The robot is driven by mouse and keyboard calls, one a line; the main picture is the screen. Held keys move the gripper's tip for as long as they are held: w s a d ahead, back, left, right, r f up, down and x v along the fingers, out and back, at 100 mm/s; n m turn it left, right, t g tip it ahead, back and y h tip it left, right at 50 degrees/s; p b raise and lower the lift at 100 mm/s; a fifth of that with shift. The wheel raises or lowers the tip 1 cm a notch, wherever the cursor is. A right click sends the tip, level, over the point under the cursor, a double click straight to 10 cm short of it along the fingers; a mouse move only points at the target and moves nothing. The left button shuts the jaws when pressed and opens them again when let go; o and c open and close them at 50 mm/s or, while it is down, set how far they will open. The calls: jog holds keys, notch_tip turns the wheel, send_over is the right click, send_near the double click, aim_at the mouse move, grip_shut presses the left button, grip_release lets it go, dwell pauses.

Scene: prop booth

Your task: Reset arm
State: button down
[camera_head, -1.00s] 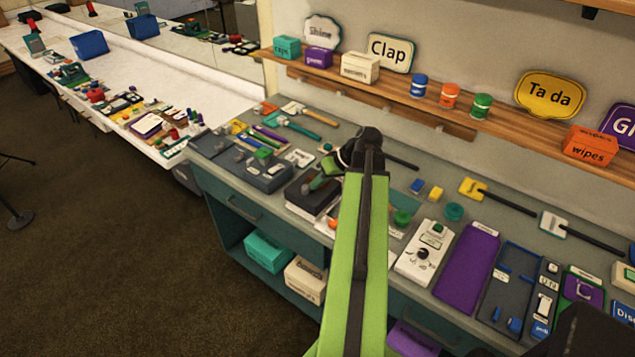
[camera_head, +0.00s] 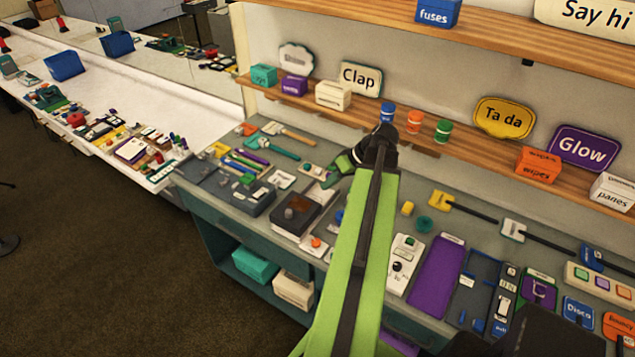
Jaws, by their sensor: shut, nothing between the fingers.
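My green and black arm rises from the bottom middle and bends at a dark joint over the grey-topped bench (camera_head: 231,206). My gripper (camera_head: 330,179) shows small just left of that joint, over the middle of the bench. It is shut, with nothing seen in it. Its fingertips are small and partly lost against the bench clutter, and I cannot tell its height above the top. My arm hides part of the bench behind it.
A purple mat (camera_head: 437,277) and a white control box (camera_head: 402,262) lie right of my arm. A teal hammer (camera_head: 272,147) lies to the left. A wooden shelf (camera_head: 465,148) with signs and boxes runs behind. Open floor (camera_head: 90,260) is at the left.

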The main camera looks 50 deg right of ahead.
jog(key=shift+s+d+r, duration=0.1)
jog(key=shift+s+r, duration=0.1)
jog(key=shift+r, duration=0.05)
jog(key=shift+w, duration=0.1)
jog(key=w+a+f+n+g+y+b, duration=0.1)
jog(key=w+a+f+n+b, duration=0.2)
jog(key=w+a, duration=0.7)
jog(key=w+a+f+n+g+y+b, duration=0.1)
jog(key=w+a+f+n+g+b, duration=0.15)
jog(key=w+a, duration=0.75)
jog(key=a+f+m+g+h+b, duration=0.1)
jog(key=a+f, duration=0.4)
jog(key=a, duration=0.8)
jog(key=a+f+m+g+h+b, duration=0.1)
jog(key=a+f+h+b, duration=0.3)
jog(key=a, duration=1)
jog(key=shift+s+a+f+g, duration=0.2)
jog(key=shift+s+f+g, duration=0.25)
jog(key=shift+f+g, duration=0.15)
